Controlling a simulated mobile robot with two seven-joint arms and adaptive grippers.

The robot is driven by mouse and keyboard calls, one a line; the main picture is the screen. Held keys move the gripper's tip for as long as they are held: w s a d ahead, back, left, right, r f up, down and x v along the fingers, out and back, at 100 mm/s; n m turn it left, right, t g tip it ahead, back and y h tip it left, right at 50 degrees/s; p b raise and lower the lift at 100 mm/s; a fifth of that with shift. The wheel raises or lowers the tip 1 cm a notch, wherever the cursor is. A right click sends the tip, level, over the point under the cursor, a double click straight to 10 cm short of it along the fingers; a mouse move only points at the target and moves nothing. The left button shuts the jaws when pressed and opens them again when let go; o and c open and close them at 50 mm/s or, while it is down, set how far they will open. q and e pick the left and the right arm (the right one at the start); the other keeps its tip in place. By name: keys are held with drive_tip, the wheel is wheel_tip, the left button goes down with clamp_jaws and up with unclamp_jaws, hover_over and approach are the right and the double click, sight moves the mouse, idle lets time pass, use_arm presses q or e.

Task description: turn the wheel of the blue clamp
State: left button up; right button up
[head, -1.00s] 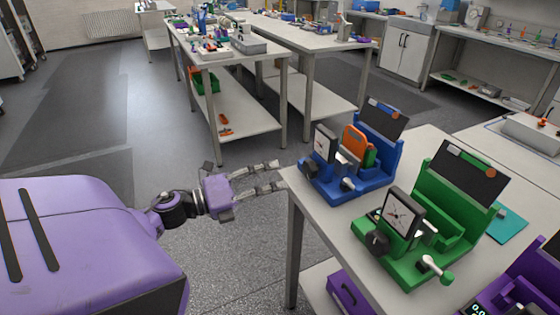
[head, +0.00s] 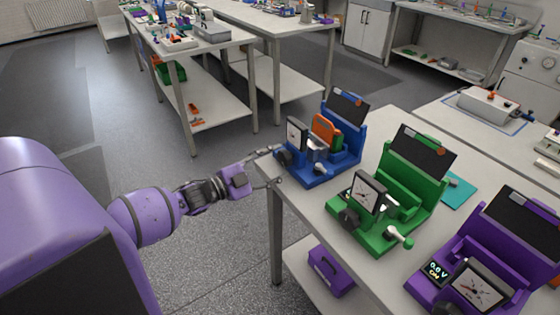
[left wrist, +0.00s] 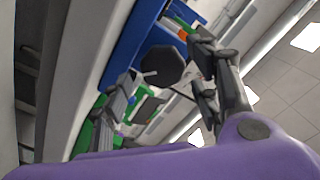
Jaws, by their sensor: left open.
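The blue clamp (head: 350,143) stands upright at the far left corner of the near table, with a dial, an orange-and-green piece held in it and a dark panel at its back. Its dark wheel (head: 284,158) is on its left side, facing my arm. My left gripper (head: 272,169) is open just left of the wheel, its fingertips over the table's edge. In the left wrist view the wheel (left wrist: 162,65) is a dark many-sided knob on the blue body (left wrist: 130,42), seen between the two spread fingers. I cannot tell whether they touch it. My right gripper is out of view.
A green clamp (head: 410,192) and a purple one (head: 515,240) stand to the right on the same table (head: 300,200). A purple box (head: 330,272) lies on the shelf below. Open floor (head: 190,270) lies left of the table.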

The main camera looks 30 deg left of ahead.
use_arm(q)
drive_tip(key=shift+x, duration=1.2)
drive_tip(key=c, duration=1.1)
drive_tip(key=shift+o, duration=0.2)
drive_tip(key=shift+n, duration=0.3)
drive_tip(key=o, duration=1.1)
drive_tip(key=shift+c, duration=0.2)
